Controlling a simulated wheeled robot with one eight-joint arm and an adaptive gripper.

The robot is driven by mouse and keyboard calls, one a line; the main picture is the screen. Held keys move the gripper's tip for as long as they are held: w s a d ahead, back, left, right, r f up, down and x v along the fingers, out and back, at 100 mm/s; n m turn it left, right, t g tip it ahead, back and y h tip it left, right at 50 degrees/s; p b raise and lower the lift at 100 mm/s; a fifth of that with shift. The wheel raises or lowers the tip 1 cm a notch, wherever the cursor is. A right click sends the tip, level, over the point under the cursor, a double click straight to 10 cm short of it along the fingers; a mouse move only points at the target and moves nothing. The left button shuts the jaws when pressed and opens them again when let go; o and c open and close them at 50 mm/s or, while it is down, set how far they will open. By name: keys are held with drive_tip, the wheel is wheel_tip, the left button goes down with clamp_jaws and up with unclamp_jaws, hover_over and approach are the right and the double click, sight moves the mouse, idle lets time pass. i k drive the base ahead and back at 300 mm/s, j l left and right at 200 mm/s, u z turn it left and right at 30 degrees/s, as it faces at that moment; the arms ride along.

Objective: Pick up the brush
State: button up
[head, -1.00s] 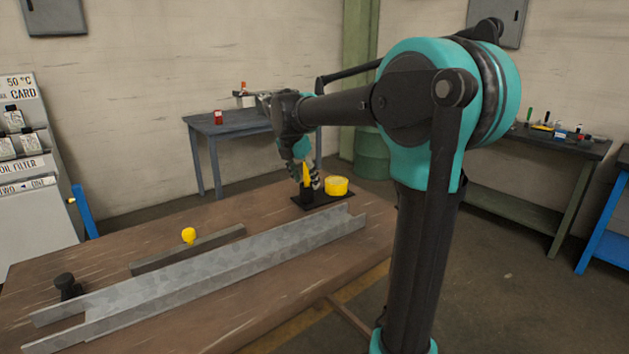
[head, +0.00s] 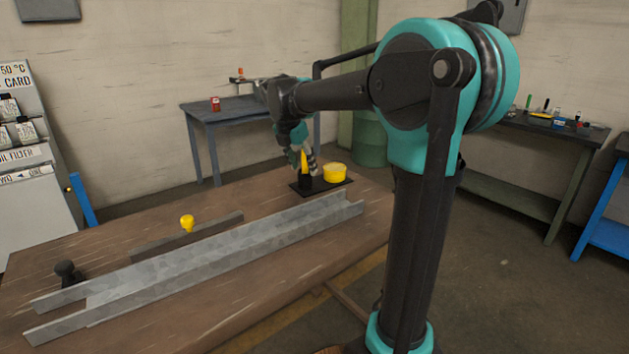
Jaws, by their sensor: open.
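The brush (head: 304,162) shows as a slim yellow upright piece standing in a small black cup (head: 306,183). The cup stands on a black mat (head: 326,188) at the far right of the brown table. My gripper (head: 305,162) points down at the brush, with its fingers apart. One finger shows to the right of the yellow piece and teal gripper parts show to its left. The view is small, so I cannot tell whether the fingers touch the brush. The brush's lower end is hidden in the cup.
A round yellow tin (head: 334,173) stands on the mat just right of the gripper. Long grey metal channels (head: 200,262) lie across the table. A yellow knob (head: 187,222) and a black knob-shaped object (head: 68,272) are to the left. Bare table (head: 250,300) lies in front.

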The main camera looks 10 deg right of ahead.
sight(305, 167)
drive_tip(key=i+l+u, duration=0.35)
drive_tip(key=i+l, duration=0.4)
drive_tip(key=l, duration=0.1)
